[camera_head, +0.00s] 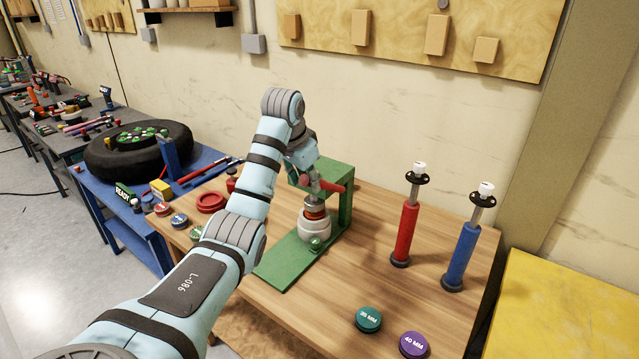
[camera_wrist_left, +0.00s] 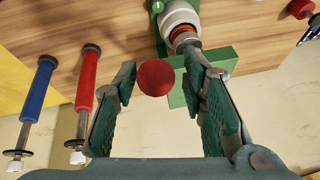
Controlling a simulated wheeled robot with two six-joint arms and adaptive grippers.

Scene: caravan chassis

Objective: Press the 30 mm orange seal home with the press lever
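The green press (camera_head: 345,205) stands on the wooden bench with a pale round hub (camera_head: 314,228) under its ram. The orange seal (camera_head: 316,212) shows as a thin ring on the hub, below the ram; it also shows in the left wrist view (camera_wrist_left: 184,36). The press lever ends in a red ball knob (camera_wrist_left: 155,77). My left gripper (camera_head: 304,172) is at the upper part of the press, partly hidden by its own arm. In the left wrist view its fingers are apart, with the knob between them and gaps visible on both sides. My right gripper is in neither view.
A red syringe-like tool (camera_head: 407,230) and a blue one (camera_head: 462,255) stand upright to the right. A teal 35 MM disc (camera_head: 368,318) and a purple 40 MM disc (camera_head: 413,344) lie at the front. A red ring (camera_head: 211,201) lies left of the press.

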